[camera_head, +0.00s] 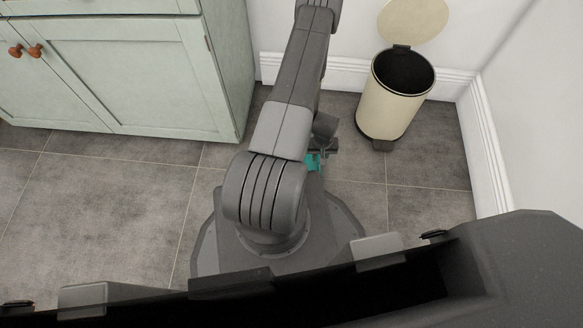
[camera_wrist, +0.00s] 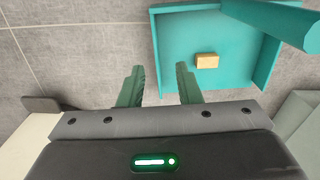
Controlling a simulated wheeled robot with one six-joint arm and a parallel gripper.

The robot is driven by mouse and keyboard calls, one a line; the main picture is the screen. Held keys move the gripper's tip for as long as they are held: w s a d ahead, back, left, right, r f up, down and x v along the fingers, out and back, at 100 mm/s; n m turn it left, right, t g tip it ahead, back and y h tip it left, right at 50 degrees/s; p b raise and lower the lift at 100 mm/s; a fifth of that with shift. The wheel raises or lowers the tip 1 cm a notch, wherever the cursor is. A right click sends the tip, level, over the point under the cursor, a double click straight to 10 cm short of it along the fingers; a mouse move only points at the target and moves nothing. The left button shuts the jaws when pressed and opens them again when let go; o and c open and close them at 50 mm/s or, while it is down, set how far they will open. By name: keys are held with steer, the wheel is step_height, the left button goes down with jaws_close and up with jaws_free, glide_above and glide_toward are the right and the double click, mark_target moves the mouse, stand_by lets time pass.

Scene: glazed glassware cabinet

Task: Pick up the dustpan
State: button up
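The dustpan (camera_wrist: 175,60) is teal, with a flat pan and raised rims. It fills the upper right of the wrist view, with its thick round handle (camera_wrist: 275,25) at the top right corner. A small tan block (camera_wrist: 207,61) lies in the pan. My gripper (camera_wrist: 159,69) is open, its two green fingers apart with nothing held between them. The fingers overlap the pan's lower left part in the picture; I cannot tell how far above it they are. In the head view only a small teal piece of the dustpan (camera_head: 313,162) shows, and my arm hides the rest.
A cream pedal bin (camera_head: 392,100) with its lid up stands on the right near the wall. A pale green cabinet (camera_head: 130,75) with knobs stands at the left. Grey tiled floor (camera_head: 130,195) between the cabinet and my base is clear.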

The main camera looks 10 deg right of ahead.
mark_target(311, 165)
step_height(311, 165, down, 7)
steer(key=shift+r+b, duration=0.1)
steer(key=shift+b, duration=0.75)
steer(key=f, duration=0.1)
steer(key=f+b, duration=0.1)
steer(key=f, duration=0.1)
steer(key=f+b, duration=0.1)
steer(key=f, duration=0.1)
steer(key=shift+s+d+f, duration=0.15)
steer(key=shift+s+d, duration=0.05)
steer(key=shift+d, duration=0.2)
jaws_close()
